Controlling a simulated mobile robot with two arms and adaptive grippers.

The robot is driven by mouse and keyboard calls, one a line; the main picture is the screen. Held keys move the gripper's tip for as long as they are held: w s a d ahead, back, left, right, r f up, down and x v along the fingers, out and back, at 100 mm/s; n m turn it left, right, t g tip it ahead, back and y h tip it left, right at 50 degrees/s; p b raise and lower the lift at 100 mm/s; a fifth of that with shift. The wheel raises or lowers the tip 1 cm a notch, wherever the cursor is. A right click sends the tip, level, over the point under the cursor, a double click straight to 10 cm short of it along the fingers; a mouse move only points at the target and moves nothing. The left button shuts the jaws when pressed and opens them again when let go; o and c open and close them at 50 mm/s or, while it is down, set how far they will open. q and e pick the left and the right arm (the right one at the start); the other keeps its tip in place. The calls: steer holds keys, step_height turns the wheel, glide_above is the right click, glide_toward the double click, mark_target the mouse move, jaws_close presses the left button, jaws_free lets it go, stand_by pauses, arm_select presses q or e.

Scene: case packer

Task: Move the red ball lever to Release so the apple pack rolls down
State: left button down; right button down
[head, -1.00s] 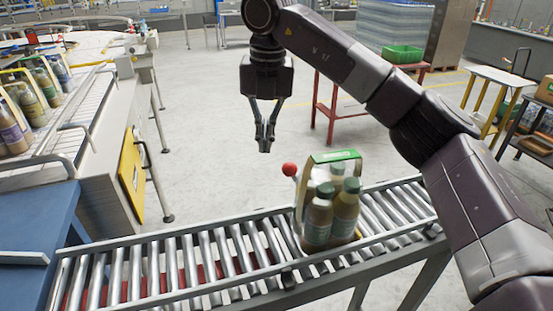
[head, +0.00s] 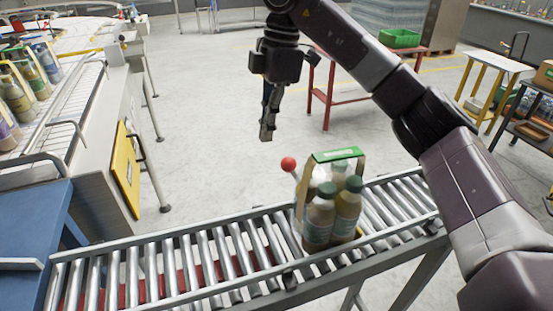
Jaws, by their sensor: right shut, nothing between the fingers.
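The red ball lever (head: 288,164) stands at the far side of the roller conveyor, its ball on a thin rod just left of the pack. My left gripper is not in view.
The roller conveyor (head: 150,267) slopes across the front. A blue table (head: 32,222) and a rack with bottle packs (head: 83,92) stand at left. A red stand with a green crate (head: 399,38) is behind. The floor (head: 215,120) beyond the conveyor is open.

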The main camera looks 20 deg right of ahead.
step_height(320, 180, down, 9)
steer(key=d+p, duration=0.2)
steer(key=p, duration=0.3)
steer(key=shift+d+p, duration=0.2)
steer(key=shift+p, duration=0.1)
steer(key=shift+a+f, duration=0.1)
